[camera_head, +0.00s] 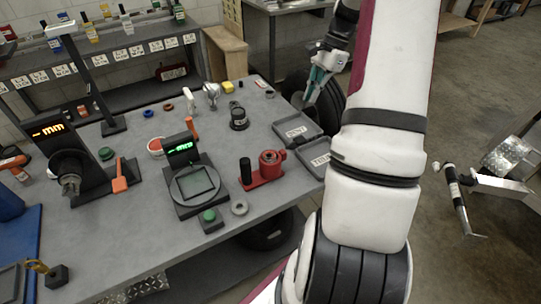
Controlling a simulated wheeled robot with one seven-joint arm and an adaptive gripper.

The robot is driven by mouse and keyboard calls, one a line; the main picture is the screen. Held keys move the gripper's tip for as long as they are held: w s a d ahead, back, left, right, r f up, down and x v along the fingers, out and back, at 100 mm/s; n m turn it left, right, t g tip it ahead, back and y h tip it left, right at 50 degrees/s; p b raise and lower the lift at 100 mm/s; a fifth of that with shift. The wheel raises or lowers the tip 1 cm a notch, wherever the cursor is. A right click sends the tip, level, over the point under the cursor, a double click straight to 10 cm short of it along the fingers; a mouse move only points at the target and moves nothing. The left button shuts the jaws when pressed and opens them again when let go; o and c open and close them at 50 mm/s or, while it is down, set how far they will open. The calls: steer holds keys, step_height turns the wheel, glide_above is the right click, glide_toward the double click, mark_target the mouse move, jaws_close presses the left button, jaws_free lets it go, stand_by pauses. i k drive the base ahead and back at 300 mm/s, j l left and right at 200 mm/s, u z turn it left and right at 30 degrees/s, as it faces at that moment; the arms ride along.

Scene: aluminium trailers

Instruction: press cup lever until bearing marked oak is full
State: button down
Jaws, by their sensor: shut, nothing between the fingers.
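My gripper (312,90) has teal fingers and is shut and empty. It hangs in the air beyond the right far edge of the grey table, above a dark tyre. A red fixture (262,180) with a round red cup and a black upright grip stands near the table's right side; I cannot tell whether this is the cup lever. A grey ring (239,208), perhaps a bearing, lies on the table near the front edge. I can read no "oak" mark on anything, and how full any bearing is cannot be seen.
Two dark labelled trays (297,131) sit at the table's right edge. A scale-like device (193,185) with a green display and a green-button box (209,219) stand left of the red fixture. A tall gauge (92,180) stands further left. Small rings and tools lie behind.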

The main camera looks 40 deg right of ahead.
mark_target(299, 140)
steer(key=j+z, duration=0.15)
steer(key=z, duration=0.2)
steer(key=k+j+z, duration=0.1)
steer(key=z, duration=0.25)
steer(key=k+z, duration=0.15)
steer(key=z, duration=0.2)
